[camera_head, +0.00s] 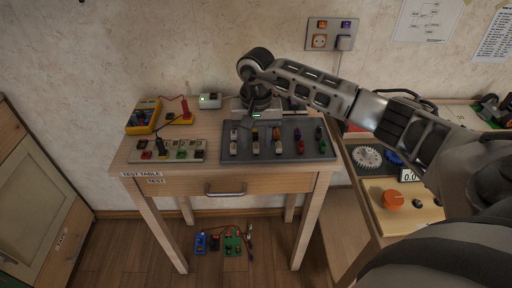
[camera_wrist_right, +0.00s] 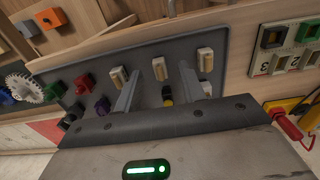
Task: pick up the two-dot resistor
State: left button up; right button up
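Several small cream blocks that look like resistors stand in a dark grey holder (camera_head: 312,152), which also shows in the right wrist view (camera_wrist_right: 225,45). I cannot make out dots on any of them. In the wrist view, one cream block (camera_wrist_right: 158,68) lies between the fingertips of my right gripper (camera_wrist_right: 158,74), with others to the left (camera_wrist_right: 118,76) and right (camera_wrist_right: 205,59). The fingers are apart and nothing is visibly held. In the head view, my right gripper (camera_head: 260,110) is over the back of the holder; its fingertips are hidden there. My left gripper is not in view.
A board with switches (camera_head: 168,150) lies left of the holder on the wooden test table (camera_head: 215,120). A yellow meter (camera_head: 143,115) with a red probe stands behind it. A side bench with a white gear (camera_head: 367,157) and orange knob (camera_head: 394,200) stands at right.

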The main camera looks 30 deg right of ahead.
notch_tip(320, 180, down, 2)
grip_shut()
dwell(0.4)
